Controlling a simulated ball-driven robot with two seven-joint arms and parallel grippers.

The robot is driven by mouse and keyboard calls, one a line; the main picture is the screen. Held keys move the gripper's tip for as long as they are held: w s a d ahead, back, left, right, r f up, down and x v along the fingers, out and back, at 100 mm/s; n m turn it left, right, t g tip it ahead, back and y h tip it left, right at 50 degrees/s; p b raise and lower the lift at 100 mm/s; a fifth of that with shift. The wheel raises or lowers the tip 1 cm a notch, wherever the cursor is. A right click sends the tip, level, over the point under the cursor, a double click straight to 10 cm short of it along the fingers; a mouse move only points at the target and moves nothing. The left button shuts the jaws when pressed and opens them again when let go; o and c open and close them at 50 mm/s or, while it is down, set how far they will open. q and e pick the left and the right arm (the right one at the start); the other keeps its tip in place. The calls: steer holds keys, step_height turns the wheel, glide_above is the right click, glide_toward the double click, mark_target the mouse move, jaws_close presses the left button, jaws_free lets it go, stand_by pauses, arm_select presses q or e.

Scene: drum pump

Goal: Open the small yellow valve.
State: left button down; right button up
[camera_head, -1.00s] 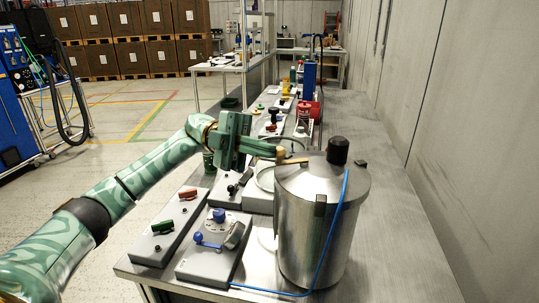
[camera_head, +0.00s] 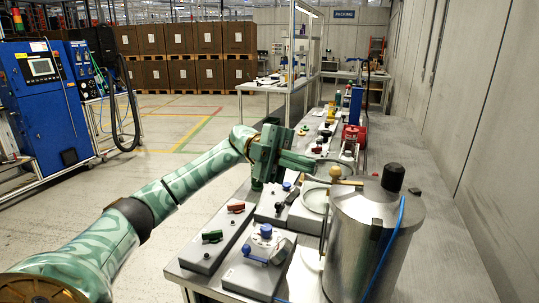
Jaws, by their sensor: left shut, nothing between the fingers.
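My left gripper (camera_head: 312,163) is shut and empty. It is above the bench, left of the steel drum (camera_head: 365,240). A small yellow-tan ball knob (camera_head: 335,172) with a short bar of like colour shows just right of the fingertips, by the drum's top left edge. A gap seems to show between fingertips and knob. I cannot tell for sure whether this is the small yellow valve. A small yellow part (camera_head: 325,132) also shows farther back on the bench, too small to make out. My right gripper is not in view.
A blue hose runs down the drum. The bench's right side (camera_head: 440,230) is clear beside the wall.

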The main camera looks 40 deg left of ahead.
arm_select(q)
steer(key=w+b+v, duration=0.1)
steer(key=b+v, duration=0.1)
steer(key=v, duration=0.6)
steer(key=shift+a+f+b, duration=0.25)
steer(key=shift+f+b, duration=0.05)
steer(key=shift+f, duration=0.1)
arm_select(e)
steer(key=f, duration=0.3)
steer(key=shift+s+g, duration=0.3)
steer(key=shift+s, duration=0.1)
arm_select(q)
steer(key=shift+w, duration=0.15)
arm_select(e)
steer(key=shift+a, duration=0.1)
